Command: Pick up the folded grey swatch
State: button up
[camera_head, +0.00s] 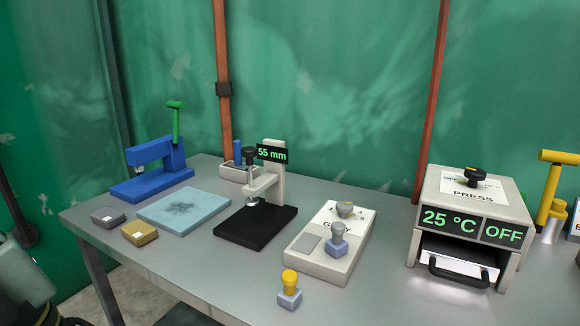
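The folded grey swatch (107,216) is a small, flat, dark grey block with a pale mark on top. It lies on the grey table near its left end. A similar folded ochre swatch (139,233) lies just to its right and nearer the front edge, with a small gap between them. Nothing covers the grey swatch. I see no gripper fingers in this view. Pale and black parts show at the lower left corner, but I cannot tell exactly what they are.
A light blue mat (168,218) lies right of the swatches, with a blue press (150,175) behind. A black-based gauge stand (254,228) reads 55 mm. A pale box (322,262), a stamp (289,297) and a heat press (470,190) reading 25 °C, OFF stand farther right.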

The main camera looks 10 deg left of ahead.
aim_at(108, 218)
jog(key=u, duration=1.3)
